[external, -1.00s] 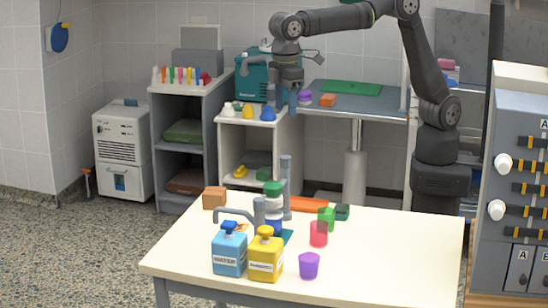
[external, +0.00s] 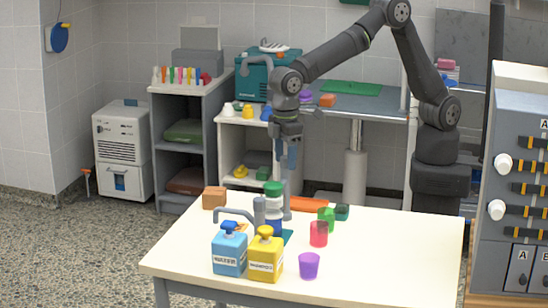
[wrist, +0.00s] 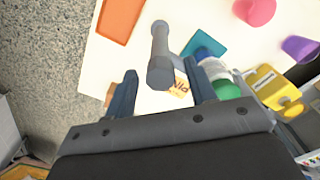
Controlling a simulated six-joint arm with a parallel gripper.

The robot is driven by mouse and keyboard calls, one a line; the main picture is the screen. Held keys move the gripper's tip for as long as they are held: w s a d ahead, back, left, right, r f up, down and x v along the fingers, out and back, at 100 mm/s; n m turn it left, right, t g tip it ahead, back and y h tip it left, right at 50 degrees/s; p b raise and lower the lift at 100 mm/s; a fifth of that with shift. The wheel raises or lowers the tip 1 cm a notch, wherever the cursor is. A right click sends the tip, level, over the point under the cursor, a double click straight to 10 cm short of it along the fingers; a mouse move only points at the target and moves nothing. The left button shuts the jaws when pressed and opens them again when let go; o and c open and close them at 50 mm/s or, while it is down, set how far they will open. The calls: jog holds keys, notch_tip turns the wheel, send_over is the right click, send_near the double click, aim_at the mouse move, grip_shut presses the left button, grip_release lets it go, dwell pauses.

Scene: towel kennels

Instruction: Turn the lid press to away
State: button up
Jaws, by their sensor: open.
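In the wrist view the post (wrist: 160,60) appears between my two fingertips. My gripper (external: 288,172) points down over it and is open, with gaps to the post on both sides in the wrist view (wrist: 160,78). I cannot tell how far the fingers reach down beside it. The bottle (wrist: 222,80) is close to the right finger. A teal piece (wrist: 205,45) lies by the post.
A blue bottle (external: 229,252) and a yellow bottle (external: 266,255) stand in front, by a bent grey spout (external: 236,212). Red (external: 319,234), purple (external: 309,266) and green (external: 326,218) cups are to the right. The table's right side (external: 405,255) is clear.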

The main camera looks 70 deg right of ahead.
grip_shut()
jog(key=shift+m, duration=0.4)
jog(key=m, duration=0.3)
jog(key=shift+m, duration=0.4)
jog(key=m, duration=1.3)
jog(key=shift+m, duration=0.3)
